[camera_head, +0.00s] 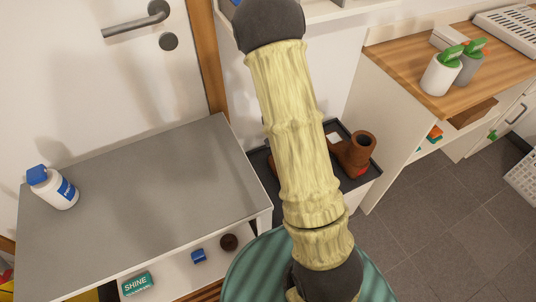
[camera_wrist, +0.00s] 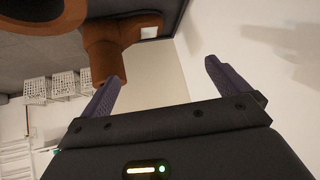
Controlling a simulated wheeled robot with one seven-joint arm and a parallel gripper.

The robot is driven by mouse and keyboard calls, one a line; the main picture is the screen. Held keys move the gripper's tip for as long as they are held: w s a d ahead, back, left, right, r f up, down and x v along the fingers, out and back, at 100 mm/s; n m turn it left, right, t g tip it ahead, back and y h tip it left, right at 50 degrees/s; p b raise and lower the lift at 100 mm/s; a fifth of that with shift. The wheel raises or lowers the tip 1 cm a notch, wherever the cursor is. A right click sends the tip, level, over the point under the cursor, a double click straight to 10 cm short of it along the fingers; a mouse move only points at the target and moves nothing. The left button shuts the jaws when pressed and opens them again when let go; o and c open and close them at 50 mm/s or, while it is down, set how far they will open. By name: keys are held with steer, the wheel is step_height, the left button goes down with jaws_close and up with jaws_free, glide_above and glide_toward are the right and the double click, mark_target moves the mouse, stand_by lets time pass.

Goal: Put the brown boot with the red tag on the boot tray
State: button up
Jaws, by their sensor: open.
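A brown boot (camera_head: 361,148) with a red tag low on its side stands upright at the right end of the black boot tray (camera_head: 369,179). My arm hides part of its foot and the middle of the tray. In the wrist view, a brown boot (camera_wrist: 102,55) shows beyond the left finger, with dark tray surface (camera_wrist: 200,8) above it. No red tag shows there. My gripper (camera_wrist: 162,72) is open, with nothing between its fingers. It is not visible in the head view. Another brown rounded form (camera_wrist: 60,20) with a dark opening is cut off at the wrist view's top left.
A grey-topped bench (camera_head: 140,180) holds a white bottle (camera_head: 58,190) with a blue cap. A green SHINE box (camera_head: 137,285), a blue item (camera_head: 198,256) and a dark round item (camera_head: 229,242) lie below. A wooden-topped cabinet (camera_head: 410,75) stands right of the tray.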

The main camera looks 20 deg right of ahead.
steer(key=s+a+r+n+y, duration=0.2)
steer(key=a+r+n+y, duration=0.15)
steer(key=a, duration=0.35)
steer(key=s+a+r+n+y, duration=0.1)
steer(key=a+r+n+y, duration=0.25)
steer(key=a, duration=0.35)
steer(key=s+a+r+n, duration=0.2)
steer(key=s+n, duration=0.1)
steer(key=s, duration=0.2)
steer(key=s+a+r+n+g, duration=0.1)
steer(key=s+a+r+n, duration=0.1)
steer(key=s, duration=0.4)
steer(key=shift+s+a+r+n+g+y, duration=0.2)
steer(key=shift+r+n+g+y, duration=0.15)
steer(key=shift+n, duration=0.55)
steer(key=shift+f, duration=0.1)
